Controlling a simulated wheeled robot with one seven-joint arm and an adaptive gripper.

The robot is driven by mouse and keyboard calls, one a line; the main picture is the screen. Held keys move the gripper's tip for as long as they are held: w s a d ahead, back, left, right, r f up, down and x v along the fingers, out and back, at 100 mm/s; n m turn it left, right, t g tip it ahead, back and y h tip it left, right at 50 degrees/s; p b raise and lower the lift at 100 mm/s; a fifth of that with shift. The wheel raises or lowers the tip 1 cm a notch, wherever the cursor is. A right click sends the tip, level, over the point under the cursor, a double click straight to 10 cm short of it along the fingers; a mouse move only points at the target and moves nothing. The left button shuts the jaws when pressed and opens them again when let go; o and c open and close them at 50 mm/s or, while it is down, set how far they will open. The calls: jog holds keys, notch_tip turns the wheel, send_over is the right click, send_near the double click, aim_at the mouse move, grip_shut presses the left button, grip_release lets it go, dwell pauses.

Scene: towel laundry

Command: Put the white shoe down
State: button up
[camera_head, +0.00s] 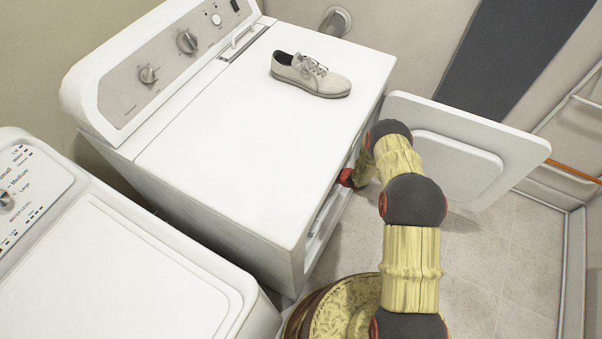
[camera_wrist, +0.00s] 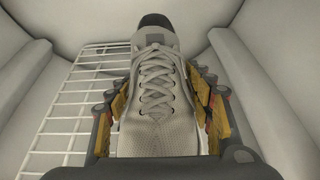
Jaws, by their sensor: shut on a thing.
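A white shoe (camera_wrist: 155,92) with laces fills the middle of the wrist view, heel pointing away from me. My gripper (camera_wrist: 160,85) is shut on it, with the yellow fingers along both of its sides. The shoe is inside the white drum of the dryer (camera_head: 240,130), beside or above a white wire rack (camera_wrist: 85,95); whether it touches the rack, I cannot tell. In the head view my arm reaches into the dryer's front opening, and the gripper and held shoe are hidden there.
The dryer door (camera_head: 480,150) stands open to the right of my arm. A white washer (camera_head: 110,270) stands at the lower left. Drum walls close in on both sides of the gripper. Tiled floor (camera_head: 480,260) is clear to the right of my arm.

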jog(key=shift+w+a+f, duration=0.2)
jog(key=shift+w+f, duration=0.05)
jog(key=shift+w+f+b, duration=0.1)
jog(key=shift+f+b, duration=0.7)
jog(key=shift+f, duration=0.85)
jog(key=o, duration=1.6)
jog(key=shift+o, duration=0.2)
jog(key=p+v, duration=0.4)
jog(key=v, duration=0.7)
jog(key=shift+d+r, duration=0.1)
jog(key=shift+r, duration=0.05)
jog(key=shift+s+d+r, duration=0.1)
jog(key=shift+s+d, duration=0.1)
jog(key=shift+s, duration=0.15)
